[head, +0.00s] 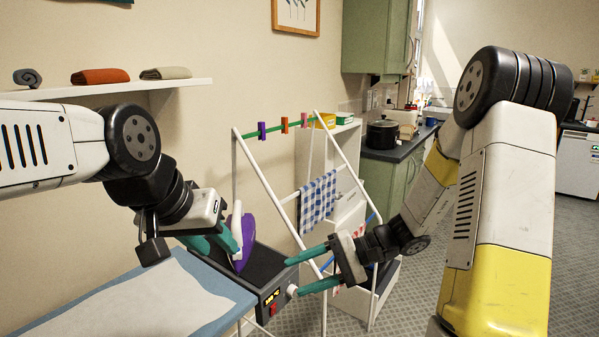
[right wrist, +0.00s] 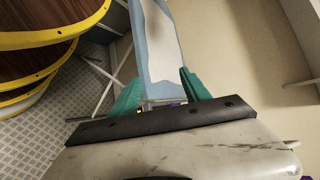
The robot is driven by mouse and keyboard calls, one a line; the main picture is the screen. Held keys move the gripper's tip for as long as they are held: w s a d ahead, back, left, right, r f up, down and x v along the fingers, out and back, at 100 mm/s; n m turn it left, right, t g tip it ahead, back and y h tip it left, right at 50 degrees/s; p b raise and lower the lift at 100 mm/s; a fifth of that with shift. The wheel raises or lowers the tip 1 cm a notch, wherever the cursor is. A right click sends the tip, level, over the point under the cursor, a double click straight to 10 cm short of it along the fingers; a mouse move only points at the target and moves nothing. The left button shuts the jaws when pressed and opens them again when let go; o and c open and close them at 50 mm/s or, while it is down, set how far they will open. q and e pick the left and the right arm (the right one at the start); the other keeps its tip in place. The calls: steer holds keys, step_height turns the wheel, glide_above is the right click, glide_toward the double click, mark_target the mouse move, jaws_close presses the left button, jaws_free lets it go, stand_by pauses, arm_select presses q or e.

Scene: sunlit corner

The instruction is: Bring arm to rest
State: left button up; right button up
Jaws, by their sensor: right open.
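My right gripper (head: 293,277) is open and empty, its teal fingers apart and pointing left beside the black iron rest (head: 262,268). In the right wrist view, its fingers (right wrist: 158,80) stand apart, with the blue-edged ironing board (right wrist: 152,62) beyond them. A purple iron (head: 247,238) with a white handle stands tilted up at the iron rest. My left gripper (head: 228,238) is at the iron's handle. Its fingers partly overlap each other and the handle, so I cannot tell whether they grip it.
The ironing board (head: 228,289) fills the lower left. A white drying rack (head: 282,201) with pegs and a checked cloth (head: 318,199) stands behind my right gripper. A wall shelf (head: 105,89) holds rolled towels. Tiled floor (head: 405,300) shows between rack and my right arm.

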steer(key=s+d+r+n+t+h, duration=0.1)
steer(key=s+d+r+t+h, duration=0.2)
steer(key=s+d+r+h, duration=0.2)
steer(key=s+d+r+n+t+h, duration=0.2)
steer(key=s+d+r+t+h, duration=0.2)
steer(key=d+r, duration=0.4)
step_height(320, 180, up, 2)
steer(key=s+h, duration=0.1)
steer(key=h, duration=0.1)
steer(key=shift+d+h, duration=0.2)
steer(key=shift+h, duration=0.1)
stand_by(0.9)
